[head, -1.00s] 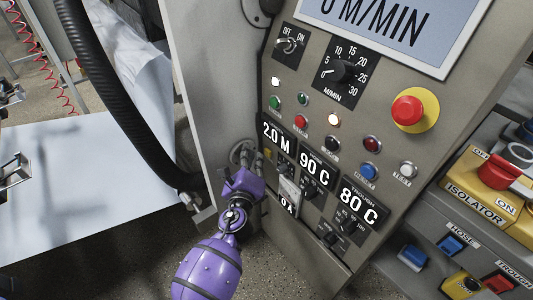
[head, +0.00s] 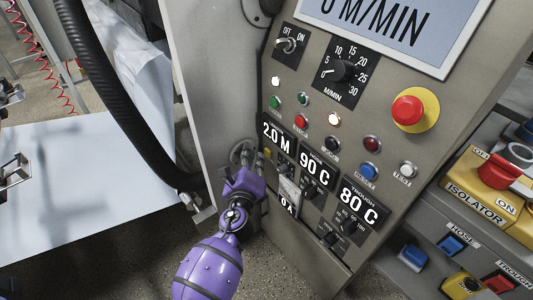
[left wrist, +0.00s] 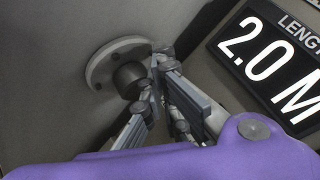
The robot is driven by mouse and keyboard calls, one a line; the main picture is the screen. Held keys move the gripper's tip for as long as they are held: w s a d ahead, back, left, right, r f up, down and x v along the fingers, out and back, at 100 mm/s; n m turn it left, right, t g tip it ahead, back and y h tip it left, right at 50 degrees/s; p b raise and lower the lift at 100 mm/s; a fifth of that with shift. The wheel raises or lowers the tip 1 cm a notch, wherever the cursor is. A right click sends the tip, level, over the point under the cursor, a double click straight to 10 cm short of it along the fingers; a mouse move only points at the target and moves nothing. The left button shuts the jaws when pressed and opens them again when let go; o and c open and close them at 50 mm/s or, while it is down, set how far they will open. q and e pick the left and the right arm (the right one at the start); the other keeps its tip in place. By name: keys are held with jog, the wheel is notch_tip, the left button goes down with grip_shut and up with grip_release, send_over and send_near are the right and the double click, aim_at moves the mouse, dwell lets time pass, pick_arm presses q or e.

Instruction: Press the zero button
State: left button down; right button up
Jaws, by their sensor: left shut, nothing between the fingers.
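The control panel (head: 400,125) carries a length display reading 2.0 M (head: 277,134), which also shows at the right of the left wrist view (left wrist: 270,58). A small yellowish spot (head: 268,153) just under that display may be the zero button; its label is unreadable. My purple left gripper (head: 250,168) is at the panel's lower left, just below the display. Its fingers (left wrist: 160,62) are shut and empty, pointing toward a round grey flange with a dark knob (left wrist: 128,78). I cannot tell whether they touch anything. My right gripper is not seen.
Several coloured buttons and lamps, a speed dial (head: 343,71) and a red emergency stop (head: 408,110) sit higher on the panel. Displays reading 90 C (head: 312,162) and 80 C (head: 358,203) are to the right. A black hose (head: 120,105) hangs at left.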

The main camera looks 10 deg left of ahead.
pick_arm(q)
jog(key=shift+w+d, duration=0.2)
jog(key=shift+w, duration=0.05)
jog(key=shift+w+d, duration=0.25)
jog(key=shift+w, duration=0.05)
dwell(0.8)
jog(key=shift+s+a, duration=0.5)
jog(key=shift+s, duration=0.2)
jog(key=shift+s+a+p, duration=0.15)
jog(key=shift+s+a, duration=0.65)
jog(key=shift+s, duration=0.2)
jog(key=shift+s+a+p, duration=0.15)
jog(key=shift+s+a, duration=0.6)
jog(key=shift+s, duration=0.2)
